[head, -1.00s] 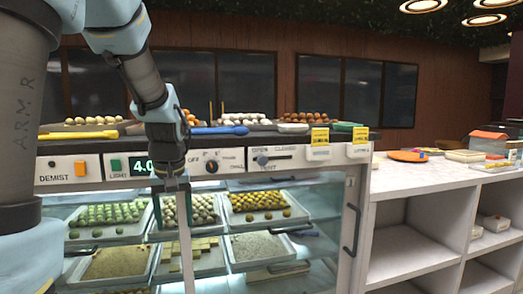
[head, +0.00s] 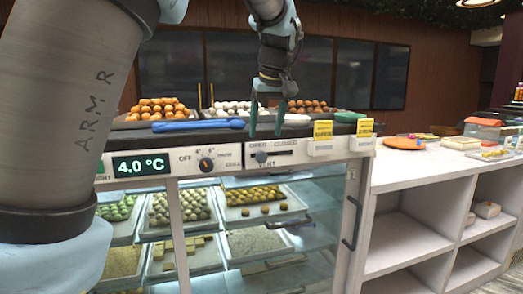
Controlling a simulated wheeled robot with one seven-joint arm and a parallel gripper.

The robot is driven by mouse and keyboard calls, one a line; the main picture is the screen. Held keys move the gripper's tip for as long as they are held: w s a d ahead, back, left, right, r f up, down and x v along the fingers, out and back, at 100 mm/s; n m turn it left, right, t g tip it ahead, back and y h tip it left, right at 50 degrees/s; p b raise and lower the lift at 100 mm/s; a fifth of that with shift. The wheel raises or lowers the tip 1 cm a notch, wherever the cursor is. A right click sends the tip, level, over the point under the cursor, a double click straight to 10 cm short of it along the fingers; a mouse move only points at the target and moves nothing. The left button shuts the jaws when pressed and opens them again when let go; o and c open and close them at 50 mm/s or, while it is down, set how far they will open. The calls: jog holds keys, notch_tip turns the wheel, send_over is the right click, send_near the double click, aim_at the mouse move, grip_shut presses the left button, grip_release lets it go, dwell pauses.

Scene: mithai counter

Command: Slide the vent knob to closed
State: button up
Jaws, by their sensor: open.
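The vent knob (head: 261,157) is a small grey-blue slider at the left end of a dark horizontal slot (head: 280,154) on the white control panel, above the word VENT. Labels stand above the slot, with OPEN at the left, by the knob; the right label is hard to read. My gripper (head: 266,134) is open, its two green-tipped fingers pointing down. In the picture it is just above the knob and slot, in front of the panel's top edge. Nothing is between the fingers. I cannot tell how far it is from the panel.
A round dial (head: 206,164) and a green 4.0 °C display (head: 141,164) are left of the vent. Yellow tags (head: 323,130) stand to the right. A blue tool (head: 197,125) lies on the counter top. The glass case (head: 330,190) holds sweets below.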

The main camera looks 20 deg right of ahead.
aim_at(263, 153)
jog(key=p+x, duration=0.1)
jog(key=x, duration=0.7)
jog(key=shift+f, duration=0.1)
grip_shut()
dwell(0.4)
dwell(0.8)
